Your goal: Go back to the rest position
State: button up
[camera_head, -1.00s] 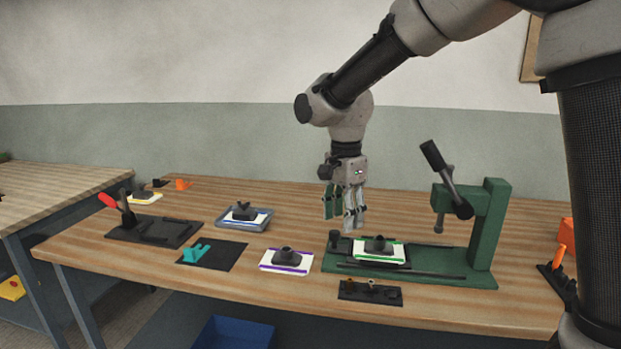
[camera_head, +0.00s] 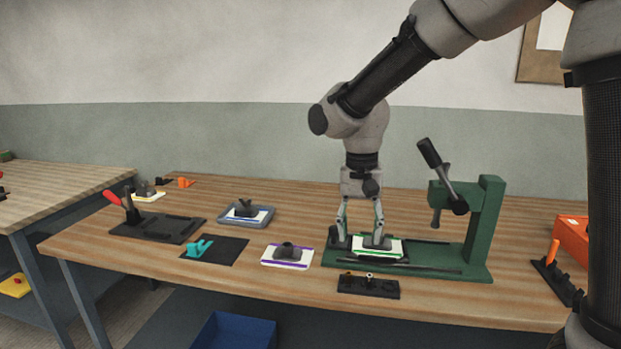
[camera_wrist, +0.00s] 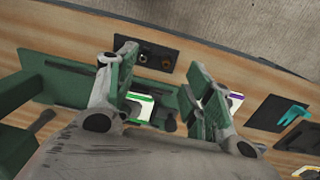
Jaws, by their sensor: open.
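My gripper (camera_head: 362,230) is open, pointing down low over the base of the green press (camera_head: 484,230). I cannot tell whether the fingers touch the block. My arm reaches in from the upper right.
A purple-edged plate (camera_head: 272,258) lies left of the press. A grey tray (camera_head: 262,222), a teal piece (camera_head: 198,248) on a black mat and a red-handled clamp (camera_head: 112,197) stand farther left. A black holder (camera_head: 380,288) is in front; an orange box (camera_head: 574,238) is right.

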jog(key=s+d+r+n+t, duration=0.1)
jog(key=s+d+r, duration=0.3)
jog(key=s+d, duration=0.5)
jog(key=s+d+r+n+t, duration=0.1)
jog(key=s+d+r+t, duration=0.2)
jog(key=s+d, duration=0.6)
jog(key=d+r, duration=0.1)
jog(key=d, duration=0.7)
jog(key=shift+s+n+t, duration=0.15)
jog(key=shift+n+t, duration=0.15)
jog(key=shift+t, duration=0.1)
jog(key=shift+r, duration=0.1)
